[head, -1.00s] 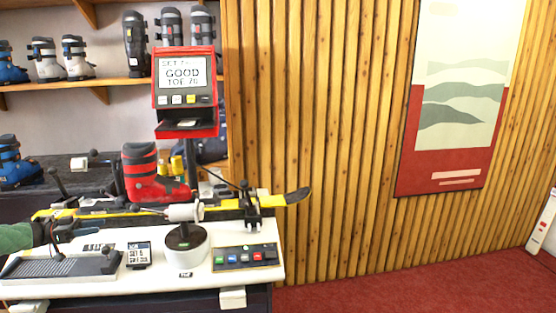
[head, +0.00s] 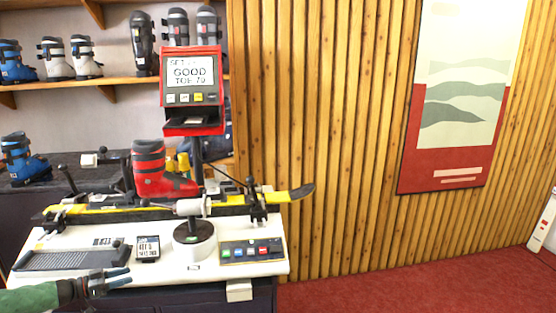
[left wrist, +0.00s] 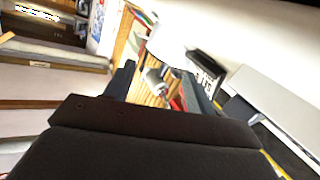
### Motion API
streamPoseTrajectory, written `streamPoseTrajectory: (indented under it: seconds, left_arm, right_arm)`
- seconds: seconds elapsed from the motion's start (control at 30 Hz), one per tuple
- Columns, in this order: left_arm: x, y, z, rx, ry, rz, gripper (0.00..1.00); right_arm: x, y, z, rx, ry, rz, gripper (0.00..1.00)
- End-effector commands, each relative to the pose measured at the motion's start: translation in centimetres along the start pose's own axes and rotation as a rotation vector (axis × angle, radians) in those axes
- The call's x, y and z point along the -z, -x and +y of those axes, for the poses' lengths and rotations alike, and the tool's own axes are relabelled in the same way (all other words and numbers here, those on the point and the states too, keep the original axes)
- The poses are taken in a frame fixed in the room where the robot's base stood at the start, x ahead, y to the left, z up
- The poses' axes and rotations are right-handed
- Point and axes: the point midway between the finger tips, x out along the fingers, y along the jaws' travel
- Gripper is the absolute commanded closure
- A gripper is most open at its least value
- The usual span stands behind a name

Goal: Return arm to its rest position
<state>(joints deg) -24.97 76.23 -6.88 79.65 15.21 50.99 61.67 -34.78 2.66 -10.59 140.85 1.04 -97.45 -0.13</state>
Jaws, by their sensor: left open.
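My left gripper (head: 112,280) is at the front left edge of the white bench top (head: 170,268) in the head view. Its jaws are apart and nothing is between them. My green-sleeved left arm (head: 35,300) comes in from the lower left. In the left wrist view the two dark fingers (left wrist: 160,90) stand apart, with the bench blurred beyond them. My right gripper is in neither view.
A red boot (head: 158,172) stands on a yellow ski (head: 285,196) across the bench.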

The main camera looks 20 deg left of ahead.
Motion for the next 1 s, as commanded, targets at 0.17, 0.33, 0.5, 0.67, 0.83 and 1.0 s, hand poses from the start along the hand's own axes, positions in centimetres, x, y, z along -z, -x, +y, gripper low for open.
streamPoseTrajectory:
  seconds: [0.17,0.33,0.5,0.67,0.83,1.0]
  left_arm:
    - [-9.5,-3.1,4.4,0.134,0.021,-0.055,0.45]
    - [-16.8,-5.9,9.4,0.248,0.028,-0.134,0.45]
    - [-22.7,-8.5,15.2,0.345,0.036,-0.231,0.45]
    - [-26.9,-10.7,21.1,0.419,0.044,-0.333,0.45]
    - [-30.0,-12.5,27.6,0.478,0.053,-0.453,0.45]
    - [-31.5,-14.0,34.2,0.518,0.065,-0.581,0.45]
  right_arm:
    - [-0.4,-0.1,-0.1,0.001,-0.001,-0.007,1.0]
    - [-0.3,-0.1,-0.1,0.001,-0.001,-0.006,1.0]
    - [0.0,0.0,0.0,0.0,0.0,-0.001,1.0]
    - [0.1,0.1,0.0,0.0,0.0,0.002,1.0]
    - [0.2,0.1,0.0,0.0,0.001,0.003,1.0]
    - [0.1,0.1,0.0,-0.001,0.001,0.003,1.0]
